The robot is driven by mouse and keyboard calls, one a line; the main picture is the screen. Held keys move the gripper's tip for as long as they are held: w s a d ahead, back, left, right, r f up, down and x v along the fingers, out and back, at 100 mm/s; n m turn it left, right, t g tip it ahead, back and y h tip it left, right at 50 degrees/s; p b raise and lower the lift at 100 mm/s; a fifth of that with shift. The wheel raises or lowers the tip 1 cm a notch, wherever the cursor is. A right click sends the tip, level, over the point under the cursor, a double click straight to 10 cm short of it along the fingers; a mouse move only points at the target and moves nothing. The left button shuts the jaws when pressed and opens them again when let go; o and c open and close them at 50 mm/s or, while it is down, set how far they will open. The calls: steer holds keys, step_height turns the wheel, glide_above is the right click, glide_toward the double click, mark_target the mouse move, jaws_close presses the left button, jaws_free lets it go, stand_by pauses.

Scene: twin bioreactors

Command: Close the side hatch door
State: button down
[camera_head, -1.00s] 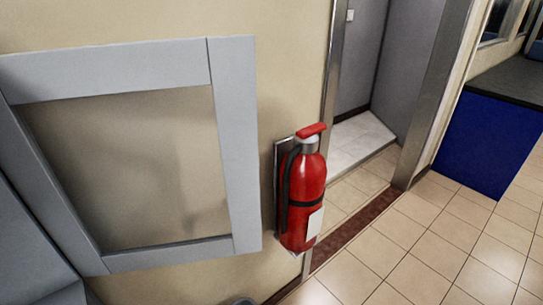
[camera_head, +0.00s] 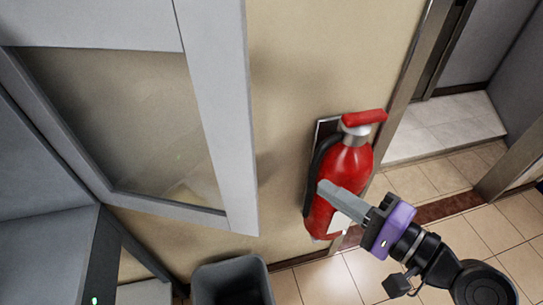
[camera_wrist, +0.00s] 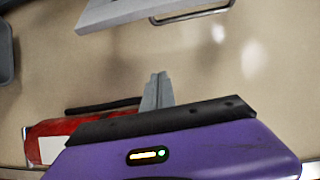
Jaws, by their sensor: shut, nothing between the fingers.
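The hatch door (camera_head: 215,110), a pale grey frame with a clear pane (camera_head: 125,125), stands swung open at the left in the head view. Its hinge side is at the left, by the grey cabinet (camera_head: 40,180). My gripper (camera_head: 325,188) is shut and empty, to the right of the door's free edge and apart from it, in front of the fire extinguisher in the picture. In the wrist view the shut fingers (camera_wrist: 157,85) point up toward the beige wall, and a pale grey framed part (camera_wrist: 140,12), apparently the door, shows above them.
A red fire extinguisher (camera_head: 345,165) hangs on the wall beside the door; its red body also shows at the wrist view's lower left (camera_wrist: 65,128). A dark grey bin (camera_head: 232,282) stands below the door. A doorway and tiled floor (camera_head: 440,185) lie to the right.

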step_height(320, 180, up, 7)
steer(key=a+n+g+y, duration=0.2)
steer(key=g+y, duration=0.1)
steer(key=a+p, duration=0.2)
steer(key=a, duration=0.7)
steer(key=shift+w+r+p, duration=0.2)
steer(key=shift+w+p, duration=0.1)
steer(key=shift+p, duration=0.1)
